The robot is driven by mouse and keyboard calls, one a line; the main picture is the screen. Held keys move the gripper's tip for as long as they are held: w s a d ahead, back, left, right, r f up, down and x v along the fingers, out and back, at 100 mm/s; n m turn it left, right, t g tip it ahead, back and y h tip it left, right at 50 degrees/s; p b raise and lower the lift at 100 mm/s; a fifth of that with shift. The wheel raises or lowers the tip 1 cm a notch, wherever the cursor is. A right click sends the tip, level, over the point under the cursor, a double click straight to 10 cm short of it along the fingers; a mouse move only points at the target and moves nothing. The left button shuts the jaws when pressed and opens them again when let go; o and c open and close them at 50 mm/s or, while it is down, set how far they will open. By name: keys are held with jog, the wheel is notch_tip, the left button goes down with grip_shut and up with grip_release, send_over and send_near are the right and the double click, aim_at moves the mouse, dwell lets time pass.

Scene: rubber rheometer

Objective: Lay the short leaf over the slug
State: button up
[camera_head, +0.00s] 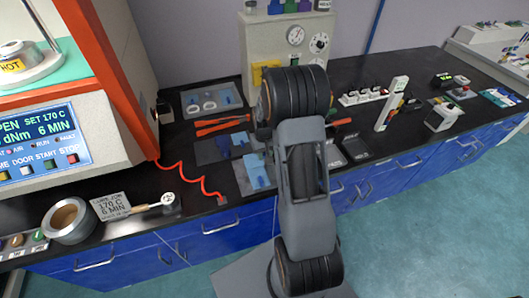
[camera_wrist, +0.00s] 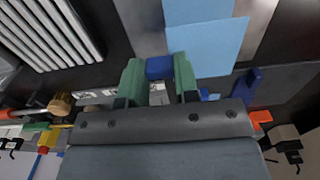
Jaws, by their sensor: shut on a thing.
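In the wrist view my gripper (camera_wrist: 160,75) has its two green fingers shut on a dark blue tab (camera_wrist: 160,67). The tab meets the edge of a light blue sheet (camera_wrist: 210,48), which looks like the short leaf; the join is partly hidden. A second light blue piece (camera_wrist: 197,10) shows beyond it, over or beside a grey plate. In the head view a light blue sheet with a dark blue tab (camera_head: 252,165) lies left of my arm, which hides my gripper there. I cannot make out the slug in either view.
A grey tray (camera_head: 187,112) with white rings stands behind, with orange-handled tools (camera_head: 222,125) in front of it. The rheometer (camera_head: 85,130) is at left, a gauge box (camera_head: 275,50) behind. Another dark blue tab (camera_wrist: 250,82) lies near my gripper.

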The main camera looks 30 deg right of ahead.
jog(key=shift+f, duration=0.4)
jog(key=o, duration=1)
notch_tip(320, 180, up, 14)
jog(key=shift+f+b, duration=0.1)
jog(key=shift+b, duration=0.4)
jog(key=s+a+r+t, duration=0.1)
jog(key=s+a+r, duration=0.1)
jog(key=s+a, duration=0.2)
jog(key=s+a+r+n+t, duration=0.1)
jog(key=s+a+r, duration=0.1)
jog(key=s+a, duration=0.3)
jog(key=s+a+r+n+t, duration=0.1)
jog(key=s+a+r+t, duration=0.1)
jog(key=s+a, duration=0.3)
jog(key=shift+s+r, duration=0.1)
jog(key=shift+s, duration=0.95)
